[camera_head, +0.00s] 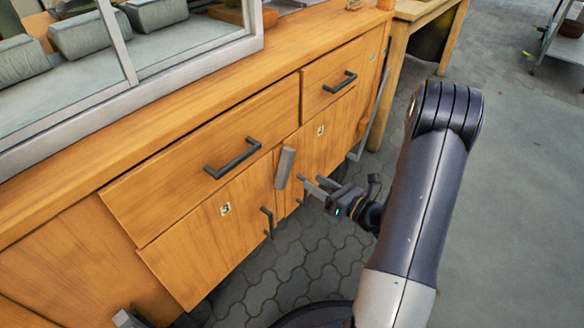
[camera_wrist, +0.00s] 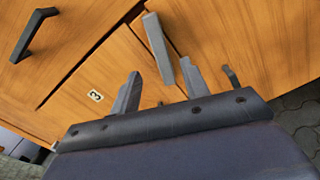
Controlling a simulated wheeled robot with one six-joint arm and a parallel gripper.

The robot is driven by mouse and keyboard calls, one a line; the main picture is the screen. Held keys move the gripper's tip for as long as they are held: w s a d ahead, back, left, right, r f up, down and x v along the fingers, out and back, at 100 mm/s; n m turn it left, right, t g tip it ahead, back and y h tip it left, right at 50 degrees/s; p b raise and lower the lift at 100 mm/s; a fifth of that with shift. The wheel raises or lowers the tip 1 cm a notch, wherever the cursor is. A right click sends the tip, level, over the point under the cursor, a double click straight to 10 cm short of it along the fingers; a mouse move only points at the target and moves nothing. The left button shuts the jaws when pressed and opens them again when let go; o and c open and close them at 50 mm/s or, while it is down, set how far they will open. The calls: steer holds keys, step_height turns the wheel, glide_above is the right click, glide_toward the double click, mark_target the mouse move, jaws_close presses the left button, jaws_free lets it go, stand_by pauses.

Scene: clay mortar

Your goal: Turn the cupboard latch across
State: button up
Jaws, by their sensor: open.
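The cupboard latch (camera_head: 285,168) is a grey bar, roughly upright and slightly tilted, at the seam between two cupboard doors below the drawers. It shows also in the wrist view (camera_wrist: 158,48), where its lower end lines up between my fingertips. My gripper (camera_head: 312,184) is open and empty, just right of and slightly below the latch in the head view, with a visible gap. Both fingers show in the wrist view (camera_wrist: 160,86). The left door (camera_head: 215,235) carries a number label and seems to sit shut; whether the fingers reach past the bar's depth, I cannot tell.
A wide drawer handle (camera_head: 233,158) is above left of the latch and a smaller drawer handle (camera_head: 340,83) is above right. A dark door handle (camera_head: 267,222) juts out below the latch. The paved floor (camera_head: 510,200) at right is clear.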

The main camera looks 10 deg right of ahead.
mark_target(289, 168)
steer(key=b+x, duration=0.2)
steer(key=x, duration=0.7)
steer(key=shift+w+a, duration=0.15)
steer(key=shift+a, duration=0.05)
steer(key=shift+c, duration=0.3)
jaws_close()
